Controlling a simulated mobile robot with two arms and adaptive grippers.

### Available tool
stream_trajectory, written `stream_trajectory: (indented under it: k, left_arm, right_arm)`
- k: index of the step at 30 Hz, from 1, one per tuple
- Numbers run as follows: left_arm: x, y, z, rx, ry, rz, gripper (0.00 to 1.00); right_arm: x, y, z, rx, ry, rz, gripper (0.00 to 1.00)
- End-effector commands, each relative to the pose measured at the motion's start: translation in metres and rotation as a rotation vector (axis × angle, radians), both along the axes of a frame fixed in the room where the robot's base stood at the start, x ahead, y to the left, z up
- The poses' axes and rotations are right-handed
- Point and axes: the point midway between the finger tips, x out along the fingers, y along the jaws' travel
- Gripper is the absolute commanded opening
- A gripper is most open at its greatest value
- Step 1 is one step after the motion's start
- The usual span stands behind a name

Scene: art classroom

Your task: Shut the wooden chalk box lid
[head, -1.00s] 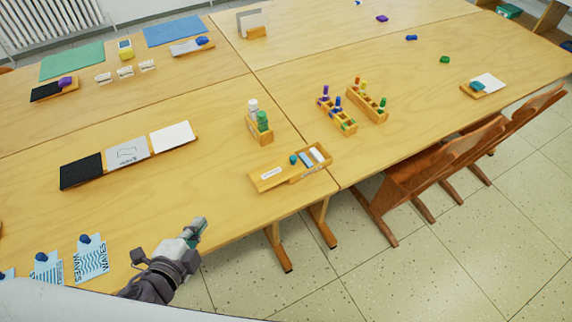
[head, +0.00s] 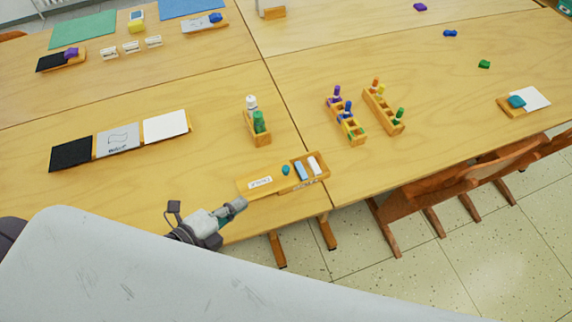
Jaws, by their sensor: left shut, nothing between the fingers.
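The wooden chalk box (head: 318,179) sits near the front edge of the table, open at its right part. A blue piece and a white piece of chalk show inside. Its wooden lid (head: 245,186), with a white label, is slid out to the left, and a small teal knob (head: 286,170) shows at its right end. My left gripper (head: 240,204) is shut and empty, just in front and left of the lid's left end. I cannot tell whether it touches the lid. My right gripper is not in view.
A wooden holder with a white and a green bottle (head: 257,140) stands behind the box. Wooden racks with coloured pegs (head: 352,138) stand to the right. A row of black, grey and white panels (head: 118,139) lies left. Chairs (head: 440,185) stand at the front right.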

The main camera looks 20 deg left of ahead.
Motion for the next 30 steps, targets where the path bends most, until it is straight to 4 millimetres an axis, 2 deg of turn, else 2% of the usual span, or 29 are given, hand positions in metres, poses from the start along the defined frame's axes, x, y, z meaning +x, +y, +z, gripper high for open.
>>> stream_trajectory:
  k: [5,9,11,18,21,25,30]
  left_arm:
    - [0.015,-0.007,-0.003,-0.002,-0.004,0.002,0.00]
    - [0.033,-0.015,-0.010,-0.002,-0.004,0.002,0.00]
    - [0.041,-0.019,-0.014,-0.001,-0.005,0.001,0.00]
    - [0.080,-0.039,-0.032,-0.001,-0.004,0.002,0.00]
    - [0.094,-0.046,-0.034,-0.001,-0.003,0.001,0.00]
    - [0.108,-0.053,-0.037,-0.001,-0.002,0.001,0.00]
    - [0.116,-0.057,-0.040,0.000,0.001,0.000,0.00]
  right_arm:
    - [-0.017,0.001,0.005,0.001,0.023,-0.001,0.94]
    - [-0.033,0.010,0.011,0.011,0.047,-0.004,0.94]
    - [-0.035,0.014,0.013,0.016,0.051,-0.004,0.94]
    - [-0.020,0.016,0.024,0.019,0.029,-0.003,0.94]
    - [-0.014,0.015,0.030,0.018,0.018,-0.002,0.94]
    - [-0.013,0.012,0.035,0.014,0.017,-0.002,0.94]
    - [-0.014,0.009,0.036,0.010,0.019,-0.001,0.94]
